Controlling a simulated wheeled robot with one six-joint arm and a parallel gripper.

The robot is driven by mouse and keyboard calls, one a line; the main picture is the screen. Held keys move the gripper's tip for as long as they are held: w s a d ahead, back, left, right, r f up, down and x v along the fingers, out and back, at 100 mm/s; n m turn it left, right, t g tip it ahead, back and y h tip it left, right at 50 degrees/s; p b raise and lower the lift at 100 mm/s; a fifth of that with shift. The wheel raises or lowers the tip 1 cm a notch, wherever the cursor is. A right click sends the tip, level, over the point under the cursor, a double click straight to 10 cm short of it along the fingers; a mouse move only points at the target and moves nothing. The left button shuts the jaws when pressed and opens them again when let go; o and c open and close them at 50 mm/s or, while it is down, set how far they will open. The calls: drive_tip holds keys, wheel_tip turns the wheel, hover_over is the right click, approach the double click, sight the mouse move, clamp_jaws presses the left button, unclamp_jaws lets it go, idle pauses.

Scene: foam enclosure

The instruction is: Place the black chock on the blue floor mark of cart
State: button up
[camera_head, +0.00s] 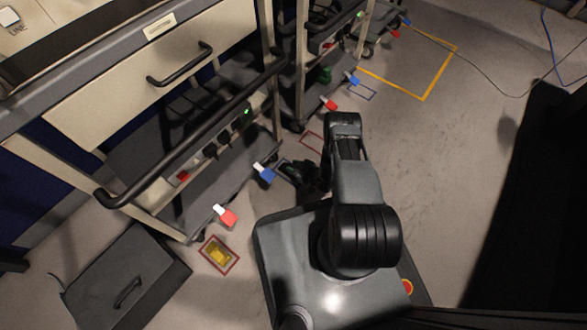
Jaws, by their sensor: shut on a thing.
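My gripper (305,178) is low at the floor, just right of the near cart (182,150). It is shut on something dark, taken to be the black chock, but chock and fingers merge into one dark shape. This shape is over or right beside the blue floor mark (283,164), of which only part of the outline shows. I cannot tell whether the chock touches the floor. A blue tag (266,174) is just left of the mark.
A yellow chock (218,254) lies in a red floor mark (204,261) by a red tag (226,216). A second cart (290,75) stands behind, with an empty-looking red mark (307,136) and blue mark (364,92). A grey box (120,280) is front left.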

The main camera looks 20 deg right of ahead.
drive_tip(key=o, duration=1)
